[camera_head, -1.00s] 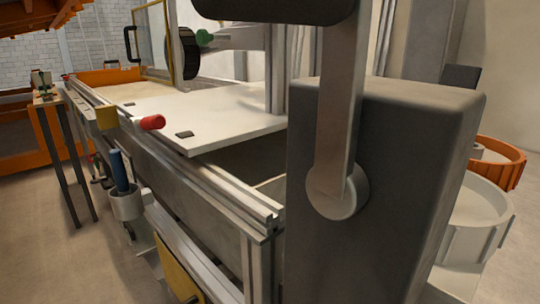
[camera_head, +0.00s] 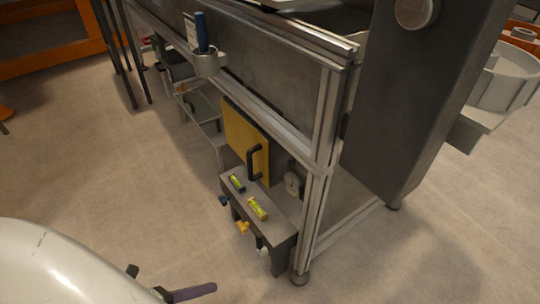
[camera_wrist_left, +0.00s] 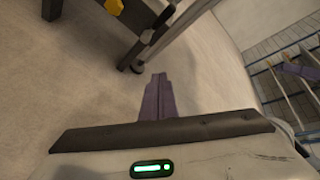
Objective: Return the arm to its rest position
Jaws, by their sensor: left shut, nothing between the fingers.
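My left gripper (camera_head: 205,290) shows at the bottom edge of the head view, with dark purple fingers. My white left arm fills the lower left corner there. In the left wrist view the shut fingers (camera_wrist_left: 158,80) point away from the camera over the pale floor, with nothing between them. The gripper is apart from the sandbed frame (camera_head: 322,130), whose leg stands to its right in the head view. My right gripper is not in view.
A grey box with two level vials (camera_head: 258,208) sits low by the frame leg. A yellow panel (camera_head: 245,138) with a black handle is behind it. A cup with a blue-handled tool (camera_head: 204,62) hangs on the rail. Open floor (camera_head: 120,185) lies to the left.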

